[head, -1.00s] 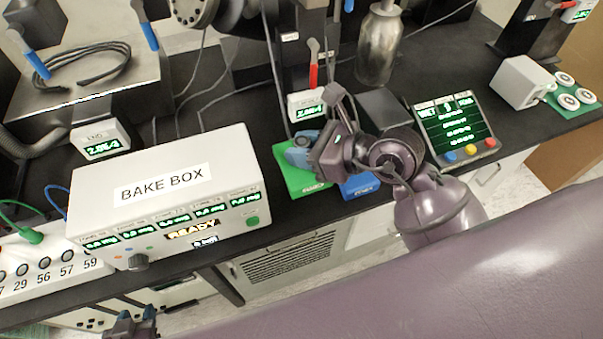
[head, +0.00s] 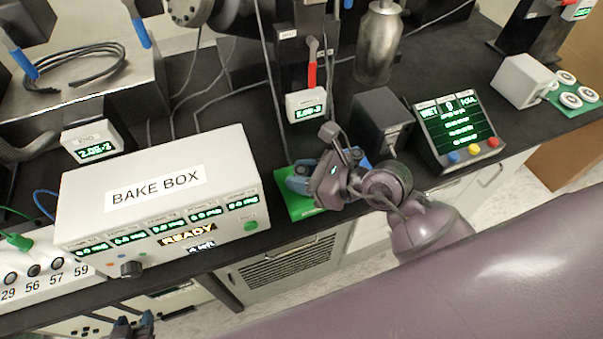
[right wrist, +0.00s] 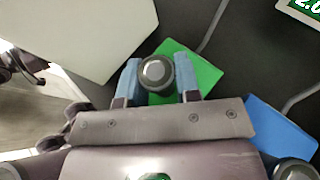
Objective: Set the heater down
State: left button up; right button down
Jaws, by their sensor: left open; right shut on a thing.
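The heater (right wrist: 157,72), a dark round piece with a grey top, sits between the two blue fingers of my right gripper (right wrist: 158,80). My right gripper is shut on it, over or at the green pad (right wrist: 206,72). I cannot tell whether the heater touches the pad. In the head view my right gripper (head: 301,180) is at the bench's front part, right of the bake box, and covers much of the green pad (head: 296,207); the heater is hidden there. My left gripper (head: 133,324) is open and empty at the bottom left, in front of the bench.
The white bake box (head: 230,165) reads READY and stands close left of my right gripper. A blue pad (right wrist: 278,130) lies right of the green one. A dark box (head: 382,120) and a display console (head: 455,130) stand to the right. A small gauge (head: 305,104) is behind.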

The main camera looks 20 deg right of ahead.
jog(key=shift+f, duration=0.1)
jog(key=c, duration=0.8)
grip_release()
jog(key=shift+s+d+r, duration=0.1)
jog(key=shift+r, duration=0.1)
jog(key=v, duration=1.1)
jog(key=shift+s+d, duration=0.25)
jog(key=shift+r, duration=0.1)
